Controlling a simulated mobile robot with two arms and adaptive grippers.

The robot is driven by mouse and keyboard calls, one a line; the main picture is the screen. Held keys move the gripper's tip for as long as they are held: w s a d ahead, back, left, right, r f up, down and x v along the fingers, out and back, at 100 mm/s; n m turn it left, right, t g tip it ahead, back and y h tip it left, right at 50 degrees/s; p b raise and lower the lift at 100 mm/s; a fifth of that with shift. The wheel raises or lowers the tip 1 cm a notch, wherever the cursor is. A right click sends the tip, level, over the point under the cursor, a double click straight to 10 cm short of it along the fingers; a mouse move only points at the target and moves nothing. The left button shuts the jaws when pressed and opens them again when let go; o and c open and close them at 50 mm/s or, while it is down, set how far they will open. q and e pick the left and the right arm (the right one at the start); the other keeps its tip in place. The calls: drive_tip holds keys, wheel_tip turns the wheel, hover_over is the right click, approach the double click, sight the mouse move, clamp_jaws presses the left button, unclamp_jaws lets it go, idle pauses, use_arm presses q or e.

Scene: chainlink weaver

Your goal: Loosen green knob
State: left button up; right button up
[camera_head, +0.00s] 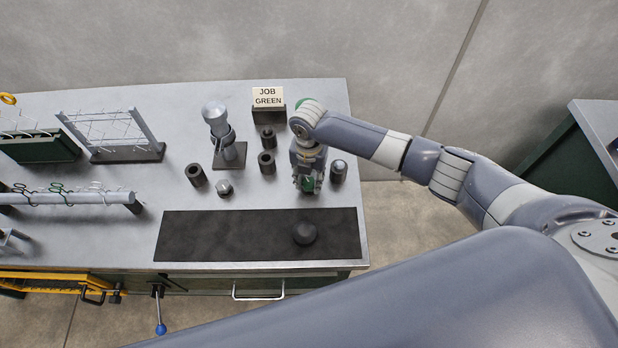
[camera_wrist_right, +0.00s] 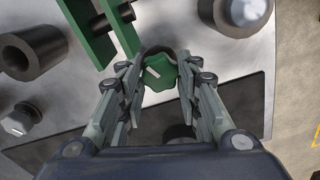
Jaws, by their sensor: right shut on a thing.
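The green knob (camera_wrist_right: 160,73) is a lobed cap with a white mark on its top, seen close up in the right wrist view. My right gripper (camera_wrist_right: 158,85) is shut on it, with a finger on either side. In the head view the right gripper (camera_head: 307,186) points down near the right end of the bench, and only a bit of green shows between its fingers. What bears the knob is mostly hidden there by the gripper. My left gripper is in neither view.
A dark cylinder with a pale top (camera_head: 338,170) stands close right of the gripper. Dark hollow cylinders (camera_head: 196,175) and a grey press-like stand (camera_head: 232,153) are to the left. A sign reading "JOB GREEN" (camera_head: 268,97) stands behind. A black mat (camera_head: 220,236) lies in front, mostly clear.

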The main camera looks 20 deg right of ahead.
sight(309, 181)
drive_tip(key=o, duration=1.1)
drive_tip(key=shift+w, duration=0.1)
wheel_tip(309, 181, up, 12)
drive_tip(key=shift+r, duration=0.1)
